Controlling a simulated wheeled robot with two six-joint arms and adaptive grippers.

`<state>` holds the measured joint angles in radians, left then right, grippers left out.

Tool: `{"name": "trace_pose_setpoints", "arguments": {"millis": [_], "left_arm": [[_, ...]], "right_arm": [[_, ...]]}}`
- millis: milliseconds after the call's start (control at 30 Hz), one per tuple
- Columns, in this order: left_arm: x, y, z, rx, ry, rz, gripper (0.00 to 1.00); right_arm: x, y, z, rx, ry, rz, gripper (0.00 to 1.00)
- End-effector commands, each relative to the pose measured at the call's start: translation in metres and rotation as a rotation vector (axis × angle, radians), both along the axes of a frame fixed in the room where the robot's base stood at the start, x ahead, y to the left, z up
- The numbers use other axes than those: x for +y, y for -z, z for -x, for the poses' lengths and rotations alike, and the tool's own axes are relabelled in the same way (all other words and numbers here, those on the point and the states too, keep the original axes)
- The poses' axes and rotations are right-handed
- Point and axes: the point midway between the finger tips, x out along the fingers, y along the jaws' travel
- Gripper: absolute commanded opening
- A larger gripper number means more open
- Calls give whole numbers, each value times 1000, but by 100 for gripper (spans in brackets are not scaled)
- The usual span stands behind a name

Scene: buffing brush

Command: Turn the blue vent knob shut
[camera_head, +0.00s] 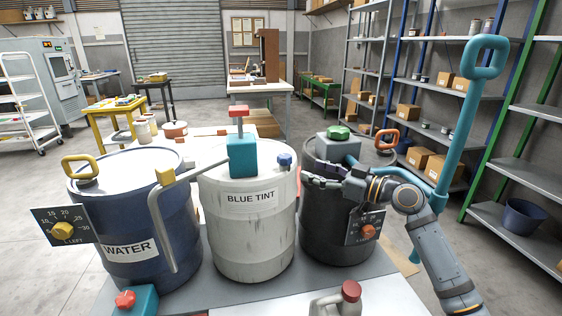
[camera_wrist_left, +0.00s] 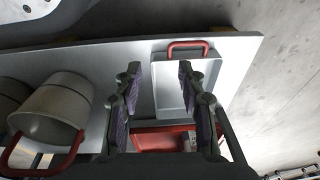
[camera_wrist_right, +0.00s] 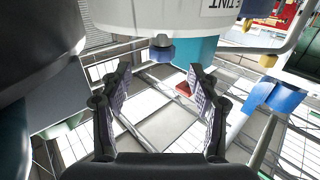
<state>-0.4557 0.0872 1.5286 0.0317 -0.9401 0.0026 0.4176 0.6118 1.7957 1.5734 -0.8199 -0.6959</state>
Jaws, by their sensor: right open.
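The blue vent knob (camera_head: 284,160) sits on the top right rim of the white drum (camera_head: 250,238) labelled BLUE TINT. In the right wrist view the knob (camera_wrist_right: 161,52) shows just beyond my right gripper's fingertips (camera_wrist_right: 160,76), roughly centred between them. My right gripper (camera_head: 308,178) is open and empty, reaching in from the right over the dark drum, with its tips pointing at the knob. Whether the fingers touch the knob I cannot tell. My left gripper (camera_wrist_left: 159,72) is open and empty, away from the drums, above a bench with a tray.
A teal pump (camera_head: 242,155) with a red top stands on the white drum, its grey spout reaching left. The WATER drum (camera_head: 132,235) is left. The dark drum (camera_head: 330,232) carries a green knob (camera_head: 338,132). A tall teal handle (camera_head: 465,110) rises at right.

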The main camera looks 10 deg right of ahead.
Motion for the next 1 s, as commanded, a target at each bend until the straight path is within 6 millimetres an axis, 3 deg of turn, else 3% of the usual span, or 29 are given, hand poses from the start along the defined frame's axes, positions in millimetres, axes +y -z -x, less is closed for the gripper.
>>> {"name": "trace_pose_setpoints", "arguments": {"millis": [233,700,1000], "left_arm": [[2,4,3,0,0,-3,40],[9,25,16,-6,0,-13,40],[9,27,17,-6,-1,-14,40]], "right_arm": [[9,-3,-10,-3,0,-7,61],[68,-1,-71,1,-1,-3,61],[72,0,-76,1,0,1,61]]}}
